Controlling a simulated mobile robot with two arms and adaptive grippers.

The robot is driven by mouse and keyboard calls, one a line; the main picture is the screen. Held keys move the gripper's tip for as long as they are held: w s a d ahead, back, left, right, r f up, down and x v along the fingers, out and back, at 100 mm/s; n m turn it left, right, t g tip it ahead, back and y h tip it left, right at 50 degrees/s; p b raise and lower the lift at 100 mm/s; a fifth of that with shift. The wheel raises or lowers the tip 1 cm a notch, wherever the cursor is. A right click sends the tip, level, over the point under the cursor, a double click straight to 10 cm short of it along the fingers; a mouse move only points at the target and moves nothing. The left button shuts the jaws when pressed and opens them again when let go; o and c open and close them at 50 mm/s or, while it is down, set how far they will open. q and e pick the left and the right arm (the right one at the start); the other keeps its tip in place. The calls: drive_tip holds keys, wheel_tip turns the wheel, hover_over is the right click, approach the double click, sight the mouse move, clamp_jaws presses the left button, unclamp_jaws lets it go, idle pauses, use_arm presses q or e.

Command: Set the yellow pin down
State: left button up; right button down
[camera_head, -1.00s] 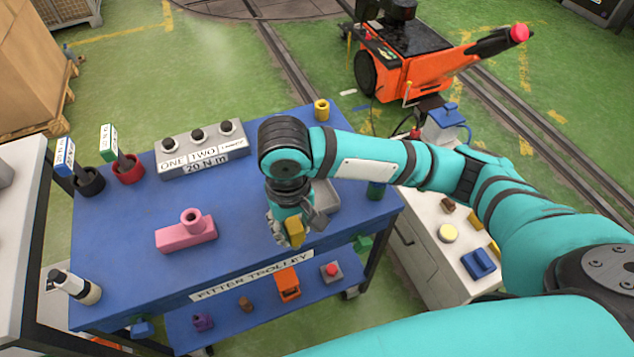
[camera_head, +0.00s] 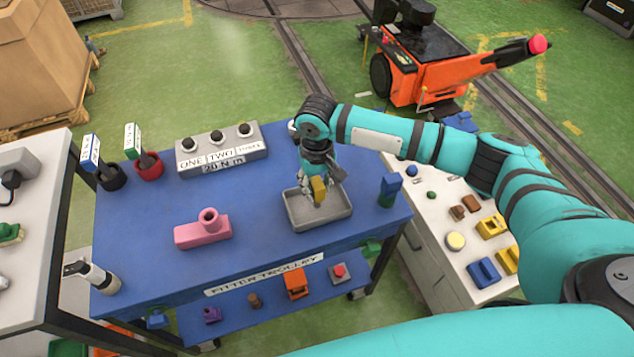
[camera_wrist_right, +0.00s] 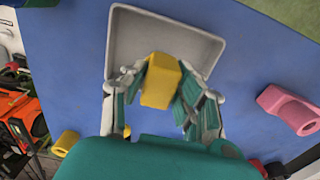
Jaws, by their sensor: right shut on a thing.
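The yellow pin (camera_head: 318,189) is a small yellow block-like piece in the jaws of my right gripper (camera_head: 318,183). In the wrist view the yellow pin (camera_wrist_right: 160,82) sits between the two fingers of the right gripper (camera_wrist_right: 163,90), which are shut on it. The gripper points down over the grey tray (camera_head: 322,225) on the blue trolley. The tray (camera_wrist_right: 208,48) also shows behind the pin in the wrist view. I cannot tell whether the pin touches the tray floor. My left gripper is not in view.
On the blue trolley top (camera_head: 150,225) stand a pink block (camera_head: 203,233), a grey button box (camera_head: 221,150), red and black holders and a blue-green piece (camera_head: 389,190). Another yellow cylinder (camera_wrist_right: 65,143) shows in the wrist view. A white cabinet (camera_head: 450,262) stands at right.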

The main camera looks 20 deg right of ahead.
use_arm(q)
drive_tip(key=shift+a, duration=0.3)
use_arm(e)
drive_tip(key=shift+f, duration=0.15)
drive_tip(key=c, duration=1)
unclamp_jaws()
use_arm(q)
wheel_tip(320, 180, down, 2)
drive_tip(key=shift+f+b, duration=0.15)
drive_tip(key=shift+b, duration=1)
use_arm(e)
wheel_tip(320, 180, up, 12)
